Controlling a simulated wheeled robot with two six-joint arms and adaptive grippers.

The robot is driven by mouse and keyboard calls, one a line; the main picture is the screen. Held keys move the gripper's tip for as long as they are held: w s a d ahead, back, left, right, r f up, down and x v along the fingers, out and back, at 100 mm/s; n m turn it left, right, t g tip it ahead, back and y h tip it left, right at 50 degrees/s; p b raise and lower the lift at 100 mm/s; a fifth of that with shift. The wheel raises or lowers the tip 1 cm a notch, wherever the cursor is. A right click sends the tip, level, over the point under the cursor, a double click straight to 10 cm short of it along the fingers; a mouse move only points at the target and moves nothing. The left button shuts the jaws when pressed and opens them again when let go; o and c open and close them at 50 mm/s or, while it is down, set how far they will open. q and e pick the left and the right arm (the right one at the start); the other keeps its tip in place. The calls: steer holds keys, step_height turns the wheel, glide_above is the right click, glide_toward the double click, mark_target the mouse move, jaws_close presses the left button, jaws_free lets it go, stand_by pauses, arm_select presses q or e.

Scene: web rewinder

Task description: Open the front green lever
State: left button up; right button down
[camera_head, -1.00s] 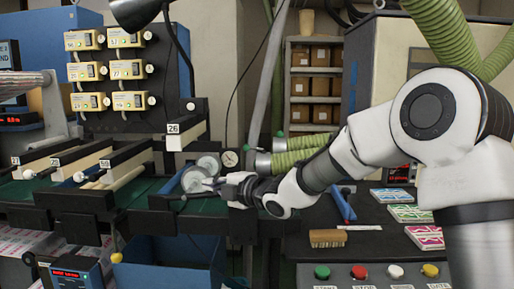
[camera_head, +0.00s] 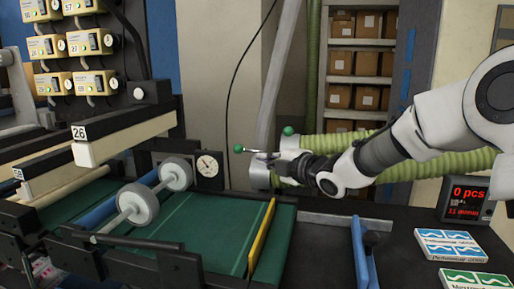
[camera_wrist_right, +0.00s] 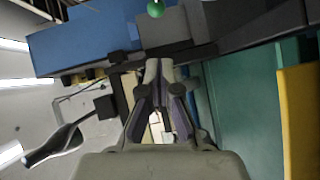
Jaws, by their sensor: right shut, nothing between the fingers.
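Two levers with green ball knobs show in the head view. The front green lever (camera_head: 238,148) is the nearer, left one, and a thin rod runs right from its ball. The other green knob (camera_head: 288,130) sits behind it, up and to the right. My right gripper (camera_head: 280,159) is shut at the right end of the front lever's rod; whether it touches the rod I cannot tell. In the right wrist view, its fingers (camera_wrist_right: 160,68) come together with nothing between them, and a green knob (camera_wrist_right: 155,8) shows at the top edge. My left gripper is out of view.
Pale green ribbed hoses (camera_head: 440,155) run behind my right arm. A gauge (camera_head: 208,165) and a grey-wheeled roller (camera_head: 140,203) stand left of the gripper. A green belt (camera_head: 200,235) with a yellow guide (camera_head: 262,240) lies below. A counter display (camera_head: 467,197) stands at right.

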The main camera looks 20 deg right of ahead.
steer(key=w+a+r+p, duration=0.1)
steer(key=a+p, duration=0.1)
steer(key=a, duration=0.1)
steer(key=p, duration=0.5)
glide_toward(240, 150)
steer(key=w+a, duration=0.4)
steer(key=w, duration=0.1)
steer(key=shift+a, duration=0.15)
steer(key=shift+w+f, duration=0.15)
steer(key=shift+w, duration=0.35)
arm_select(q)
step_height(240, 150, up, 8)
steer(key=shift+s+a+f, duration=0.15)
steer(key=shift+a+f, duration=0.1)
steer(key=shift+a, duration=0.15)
arm_select(e)
steer(key=shift+w+d+f, duration=0.25)
steer(key=shift+d+f, duration=0.05)
steer(key=shift+f, duration=0.05)
